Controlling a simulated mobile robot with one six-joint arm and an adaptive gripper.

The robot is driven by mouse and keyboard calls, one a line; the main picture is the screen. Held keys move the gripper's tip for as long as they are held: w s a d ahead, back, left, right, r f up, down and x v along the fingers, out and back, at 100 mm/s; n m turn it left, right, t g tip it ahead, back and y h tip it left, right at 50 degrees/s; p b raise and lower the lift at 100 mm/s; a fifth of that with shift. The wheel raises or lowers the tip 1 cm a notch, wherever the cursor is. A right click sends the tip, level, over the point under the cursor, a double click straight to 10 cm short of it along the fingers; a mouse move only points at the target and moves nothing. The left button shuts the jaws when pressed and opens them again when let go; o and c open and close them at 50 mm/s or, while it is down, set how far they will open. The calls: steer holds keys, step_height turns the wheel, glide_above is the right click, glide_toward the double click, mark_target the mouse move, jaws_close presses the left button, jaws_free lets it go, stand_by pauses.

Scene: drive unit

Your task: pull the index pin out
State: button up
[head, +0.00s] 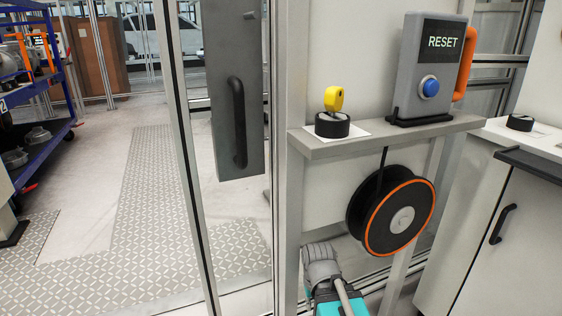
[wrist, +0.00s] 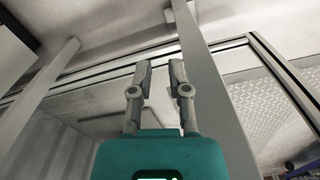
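I cannot make out a clear index pin in either view. A yellow key-like piece (head: 334,98) stands upright in a round black holder (head: 332,125) on the grey shelf, in the head view. Below the shelf is a black disc with an orange rim and a pale hub (head: 401,219). In the wrist view my gripper (wrist: 160,66) is open, with a gap between its two fingers and nothing held. In the head view teal and grey parts of my arm show at the bottom, below the disc; the fingertips are not clear there.
A grey RESET box (head: 431,65) with a blue button and an orange handle stands on the shelf (head: 390,138). A framed door with a dark handle (head: 238,122) is at the left. A white cabinet (head: 500,235) stands at the right. Metal posts (wrist: 200,70) lie close beyond my fingers.

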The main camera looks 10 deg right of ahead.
steer(key=shift+r+p, duration=0.3)
steer(key=shift+r, duration=0.15)
jaws_close()
step_height(320, 180, up, 5)
steer(key=p, duration=0.5)
steer(key=shift+r, duration=0.1)
steer(key=shift+s, duration=0.15)
